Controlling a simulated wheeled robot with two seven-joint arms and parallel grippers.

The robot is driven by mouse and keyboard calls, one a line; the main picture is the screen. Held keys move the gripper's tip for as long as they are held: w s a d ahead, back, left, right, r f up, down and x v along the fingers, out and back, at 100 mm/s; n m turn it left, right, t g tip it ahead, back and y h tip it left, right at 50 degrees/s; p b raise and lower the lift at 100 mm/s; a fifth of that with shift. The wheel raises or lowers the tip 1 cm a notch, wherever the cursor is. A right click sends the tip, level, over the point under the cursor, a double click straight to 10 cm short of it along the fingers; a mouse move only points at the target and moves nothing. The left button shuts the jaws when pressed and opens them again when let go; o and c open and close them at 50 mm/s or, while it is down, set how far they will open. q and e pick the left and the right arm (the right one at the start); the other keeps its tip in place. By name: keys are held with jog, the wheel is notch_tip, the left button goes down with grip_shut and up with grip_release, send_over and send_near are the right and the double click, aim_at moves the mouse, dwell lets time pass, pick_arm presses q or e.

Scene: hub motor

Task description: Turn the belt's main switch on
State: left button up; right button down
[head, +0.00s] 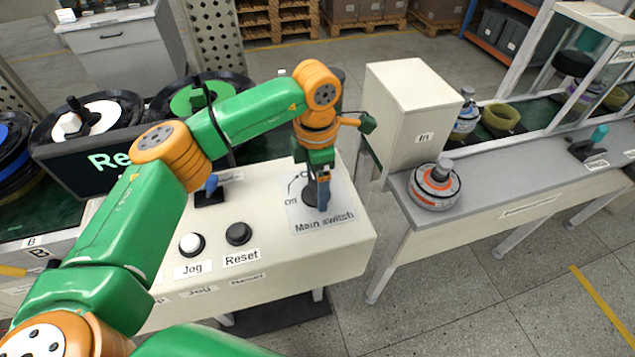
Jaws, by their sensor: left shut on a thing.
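The main switch (311,197) is a dark rotary knob on a white label plate (332,215) marked "Main switch", at the right end of the cream control console (345,250). "Off" shows at the left of the dial. The top of the dial is partly hidden behind my gripper. My left gripper (323,200) points down over the knob and is shut on it. The knob's exact angle is hard to tell behind the fingers. My right gripper is not in view.
Left of the switch are a black Reset button (238,233), a white Jog button (191,243) and a small blue-tipped lever (211,184). A cream "In" box (405,105) stands close on the right. A hub motor (435,186) sits on the grey bench beyond.

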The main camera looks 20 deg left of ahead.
aim_at(315, 185)
pick_arm(q)
jog(key=shift+w+r, duration=0.1)
jog(key=shift+r, duration=0.05)
jog(key=o, duration=1)
jog(key=shift+o, duration=0.3)
jog(key=shift+a, duration=0.1)
jog(key=shift+r, duration=0.4)
notch_tip(315, 185, up, 6)
jog(key=shift+r+b, duration=0.15)
jog(key=shift+b, duration=0.6)
